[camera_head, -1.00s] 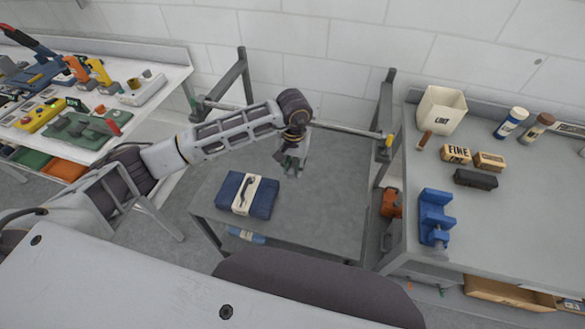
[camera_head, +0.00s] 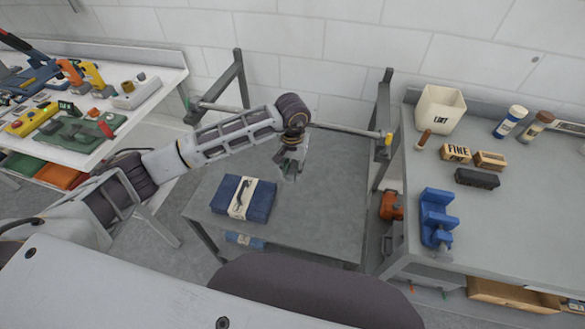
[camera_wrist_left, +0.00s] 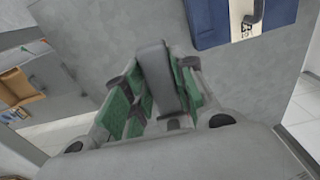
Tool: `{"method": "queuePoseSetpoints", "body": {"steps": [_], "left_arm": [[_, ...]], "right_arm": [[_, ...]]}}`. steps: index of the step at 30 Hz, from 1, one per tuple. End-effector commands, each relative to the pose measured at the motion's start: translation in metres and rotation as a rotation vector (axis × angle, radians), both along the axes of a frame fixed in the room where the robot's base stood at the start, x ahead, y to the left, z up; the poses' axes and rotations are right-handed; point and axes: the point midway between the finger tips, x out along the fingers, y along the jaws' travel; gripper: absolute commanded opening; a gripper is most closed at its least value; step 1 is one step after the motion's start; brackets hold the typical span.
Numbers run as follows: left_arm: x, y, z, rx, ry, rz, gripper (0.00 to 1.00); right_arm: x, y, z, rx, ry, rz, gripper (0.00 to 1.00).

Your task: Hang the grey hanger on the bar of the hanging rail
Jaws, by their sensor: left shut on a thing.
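My left gripper (camera_head: 291,168) hangs in the middle of the head view, above the grey table and in front of the hanging rail. In the left wrist view its green-padded fingers (camera_wrist_left: 152,92) are shut on a grey piece, which looks like part of the grey hanger (camera_wrist_left: 155,72). The rest of the hanger is hidden or too small to make out. The bar of the hanging rail (camera_head: 345,129) runs between two dark grey posts at the wall. My arm covers its middle. My right gripper is not in view.
A blue folded bundle with a white band (camera_head: 259,201) lies on the grey table (camera_head: 325,215). A bench on the right carries a blue vise (camera_head: 436,215), a white bin (camera_head: 439,108) and small blocks. A cluttered bench (camera_head: 150,97) stands at left.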

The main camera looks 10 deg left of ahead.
Motion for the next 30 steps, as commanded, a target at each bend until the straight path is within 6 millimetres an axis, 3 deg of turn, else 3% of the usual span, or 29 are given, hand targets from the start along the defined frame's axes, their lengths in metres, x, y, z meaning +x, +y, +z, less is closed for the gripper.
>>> {"method": "queuePoseSetpoints", "body": {"steps": [11, 12, 18, 30], "left_arm": [[0.0004, -0.0001, -0.0006, -0.001, -0.001, 0.000, 0.00], [0.0003, -0.0001, -0.0006, -0.001, -0.001, 0.000, 0.28], [0.0002, -0.0001, -0.0008, 0.000, -0.001, 0.000, 0.52], [0.0000, 0.0000, 0.0006, 0.000, 0.000, 0.000, 0.52]], "right_arm": [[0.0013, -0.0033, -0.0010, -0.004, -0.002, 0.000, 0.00], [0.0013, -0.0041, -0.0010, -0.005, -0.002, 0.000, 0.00], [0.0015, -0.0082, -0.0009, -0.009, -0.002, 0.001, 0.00], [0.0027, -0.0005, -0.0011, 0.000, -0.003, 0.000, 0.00]]}}
